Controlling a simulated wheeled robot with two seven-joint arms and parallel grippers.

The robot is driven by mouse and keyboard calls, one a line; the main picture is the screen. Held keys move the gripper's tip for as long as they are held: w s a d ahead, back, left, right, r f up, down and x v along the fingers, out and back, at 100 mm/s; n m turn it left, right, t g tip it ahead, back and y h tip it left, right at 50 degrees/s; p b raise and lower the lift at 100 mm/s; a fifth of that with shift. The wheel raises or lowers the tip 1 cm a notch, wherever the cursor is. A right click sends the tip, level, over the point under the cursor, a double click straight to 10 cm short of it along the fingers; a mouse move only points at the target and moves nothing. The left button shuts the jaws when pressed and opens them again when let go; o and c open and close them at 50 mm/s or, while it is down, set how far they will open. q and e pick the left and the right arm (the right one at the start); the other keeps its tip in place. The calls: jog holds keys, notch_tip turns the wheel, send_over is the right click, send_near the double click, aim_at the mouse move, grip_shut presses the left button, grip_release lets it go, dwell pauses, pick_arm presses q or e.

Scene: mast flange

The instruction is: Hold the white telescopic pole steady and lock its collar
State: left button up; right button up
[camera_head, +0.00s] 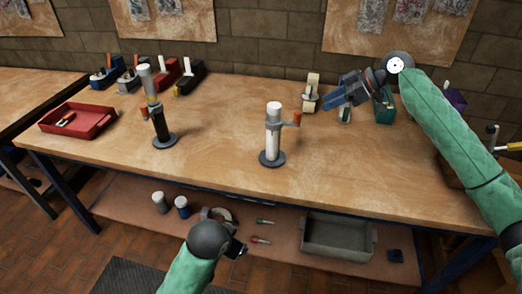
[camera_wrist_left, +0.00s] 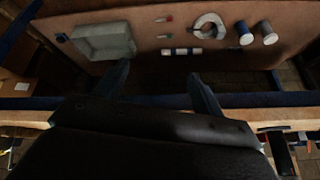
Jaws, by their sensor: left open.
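The white telescopic pole (camera_head: 272,143) stands upright on a round dark base near the middle of the workbench. A grey collar (camera_head: 273,124) sits around its upper part, with an orange lever (camera_head: 297,118) sticking out on the right. My right gripper (camera_head: 328,104), with blue fingers, is above the bench, right of and behind the pole, not touching it. I cannot tell how far its fingers are apart. My left gripper (camera_head: 240,250) is low in front of the bench, away from the pole. The left wrist view shows its two fingers (camera_wrist_left: 158,82) apart with nothing between them.
A second, dark pole (camera_head: 158,125) with a pale top stands to the left. A red tray (camera_head: 78,121) lies at the far left, with several coloured holders behind it. A grey bin (camera_head: 338,237) and small parts lie on the lower shelf. The front middle of the bench is clear.

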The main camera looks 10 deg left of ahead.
aim_at(269, 140)
pick_arm(q)
jog(key=w+a+r+m+t+y, duration=0.15)
jog(key=w+r+m+t, duration=0.4)
jog(key=w, duration=0.65)
jog(key=w+a+r+m+t+y, duration=0.1)
jog(key=w+a+r+m+t, duration=0.2)
jog(key=w+r+m, duration=0.55)
jog(key=w+d+f+m+h, duration=0.1)
jog(key=w+m, duration=0.1)
jog(key=m, duration=0.1)
jog(key=w+d+f+m+t+h, duration=0.1)
jog(key=w+m, duration=0.1)
jog(key=m, duration=0.1)
jog(key=w+d+f+m+t+h, duration=0.1)
jog(key=w+m, duration=0.1)
jog(key=shift+w+d+f+m, duration=0.15)
jog(key=shift+d+m, duration=0.1)
jog(key=shift+m, duration=0.15)
jog(key=d+m+h, duration=0.1)
jog(key=m, duration=0.3)
jog(key=d+r+m+h, duration=0.1)
jog(key=d+m+h, duration=0.1)
jog(key=m, duration=0.2)
jog(key=d+m+t+h, duration=0.1)
jog(key=m+h, duration=0.1)
jog(key=m, duration=0.2)
jog(key=shift+d+r, duration=0.25)
jog(key=shift+d, duration=0.1)
jog(key=shift+m, duration=0.6)
jog(key=shift+x, duration=3.75)
